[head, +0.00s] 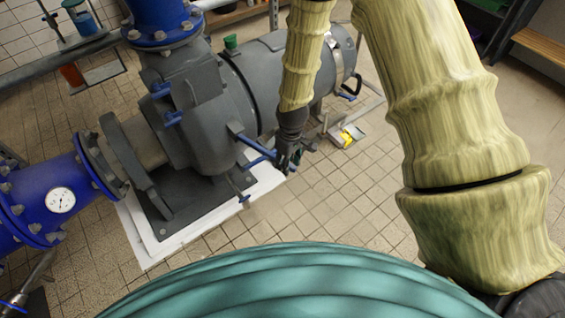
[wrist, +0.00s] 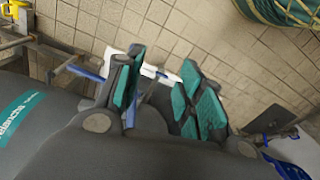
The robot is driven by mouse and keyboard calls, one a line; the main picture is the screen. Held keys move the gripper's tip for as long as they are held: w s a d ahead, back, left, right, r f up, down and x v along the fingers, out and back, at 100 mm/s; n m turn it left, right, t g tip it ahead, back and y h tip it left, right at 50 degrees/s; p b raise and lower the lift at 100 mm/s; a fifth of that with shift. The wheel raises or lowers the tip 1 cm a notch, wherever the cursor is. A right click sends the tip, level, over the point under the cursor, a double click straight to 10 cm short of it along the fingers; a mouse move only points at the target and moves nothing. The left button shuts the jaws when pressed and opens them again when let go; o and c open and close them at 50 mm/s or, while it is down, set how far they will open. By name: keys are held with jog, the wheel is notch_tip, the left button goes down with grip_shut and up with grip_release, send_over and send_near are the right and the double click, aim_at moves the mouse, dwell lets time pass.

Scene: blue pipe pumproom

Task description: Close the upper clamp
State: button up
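My gripper (head: 287,162) hangs at the right side of the grey pump in the head view, near the end of a blue-handled lever (head: 257,146). In the wrist view its teal-padded fingers (wrist: 160,95) are spread, with no thing clearly held. A blue bar (wrist: 88,73) lies left of the fingers there, and blue and white parts show behind the gap. I cannot tell which of these is the upper clamp, nor whether the gripper touches a lever.
The grey pump (head: 205,130) stands on a dark base over a white plinth (head: 160,250). A blue pipe with a gauge (head: 60,200) is at left.

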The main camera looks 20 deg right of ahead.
jog(key=w+r+n, duration=0.1)
jog(key=w+r, duration=0.3)
jog(key=w, duration=0.2)
jog(key=shift+s+d+f, duration=0.1)
jog(key=shift+f, duration=5.05)
jog(key=shift+c, duration=0.5)
grip_shut()
